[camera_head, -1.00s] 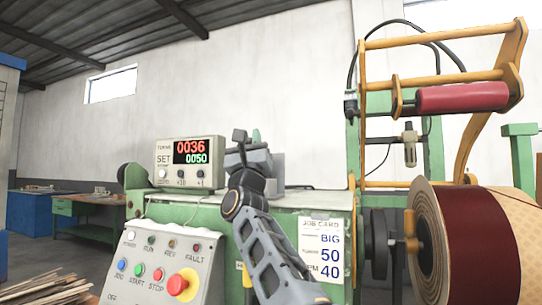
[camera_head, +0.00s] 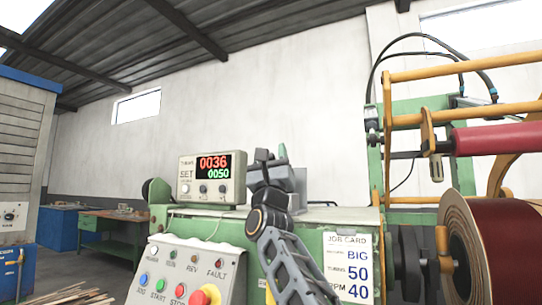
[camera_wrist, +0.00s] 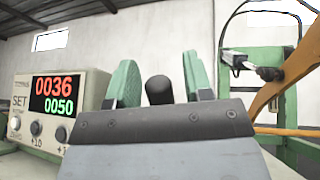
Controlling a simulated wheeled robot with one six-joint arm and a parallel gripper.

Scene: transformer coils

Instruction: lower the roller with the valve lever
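My gripper (camera_wrist: 160,84) stands over the machine top, its two green fingers apart. A black rounded knob (camera_wrist: 158,90), apparently the valve lever's end, stands upright between them with narrow gaps on both sides. In the head view my gripper (camera_head: 272,158) is right of the counter box, and much of what it faces is hidden behind my wrist. The red roller (camera_head: 500,138) hangs on orange arms (camera_head: 428,130) above the dark red coil (camera_head: 503,235). A clear gap separates roller and coil; the roller's right end is out of view.
The counter box (camera_head: 212,178) reads 0036 over 0050, close left of my gripper. The sloped button panel (camera_head: 180,270) is below it. The job card (camera_head: 348,266) is on the front. A silver cylinder (camera_wrist: 240,62) is on the green frame at right.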

